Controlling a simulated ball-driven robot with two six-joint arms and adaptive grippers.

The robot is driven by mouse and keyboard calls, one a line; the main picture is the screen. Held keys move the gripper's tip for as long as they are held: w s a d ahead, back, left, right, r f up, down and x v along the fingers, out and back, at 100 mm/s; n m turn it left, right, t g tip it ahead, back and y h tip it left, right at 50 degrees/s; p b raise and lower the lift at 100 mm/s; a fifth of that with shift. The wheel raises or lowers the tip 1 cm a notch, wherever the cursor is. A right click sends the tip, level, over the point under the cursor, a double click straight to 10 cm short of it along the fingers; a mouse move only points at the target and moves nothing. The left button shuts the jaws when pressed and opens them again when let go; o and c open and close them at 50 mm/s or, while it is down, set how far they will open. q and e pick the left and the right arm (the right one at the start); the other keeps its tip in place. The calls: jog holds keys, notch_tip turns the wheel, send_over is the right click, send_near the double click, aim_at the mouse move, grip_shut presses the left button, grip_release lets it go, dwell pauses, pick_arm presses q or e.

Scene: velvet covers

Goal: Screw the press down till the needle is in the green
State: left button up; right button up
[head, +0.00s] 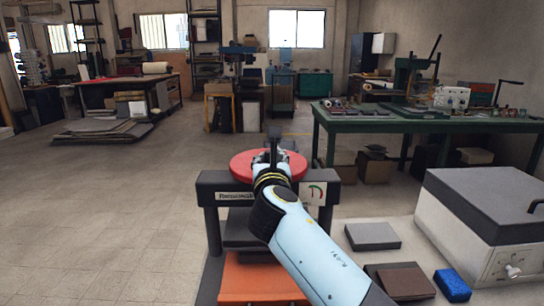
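The press stands at front centre, with a dark crossbeam (215,186) on posts. A red handwheel (241,168) sits above the beam. A white gauge (317,191) with a green arc is at the beam's right end; its needle is too small to read. A dark plate hangs under the beam, above an orange piece (250,281). My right gripper (272,146) is over the middle of the handwheel, its arm coming in from the lower right. Its fingers blend with a dark upright part there, so I cannot tell whether they grip. My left gripper is out of view.
Right of the press lie a grey block (371,236), brown covers (401,281) and a blue sponge-like block (453,285). A big white box (484,215) with a dark lid stands at far right. A green table (432,125) is behind. The floor at left is clear.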

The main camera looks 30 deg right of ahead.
jog(key=shift+o, duration=1.1)
jog(key=shift+s+a+r, duration=0.15)
jog(key=shift+a+r, duration=0.05)
jog(key=shift+o, duration=1.4)
jog(key=shift+d, duration=0.2)
jog(key=r, duration=1)
jog(key=shift+w, duration=0.2)
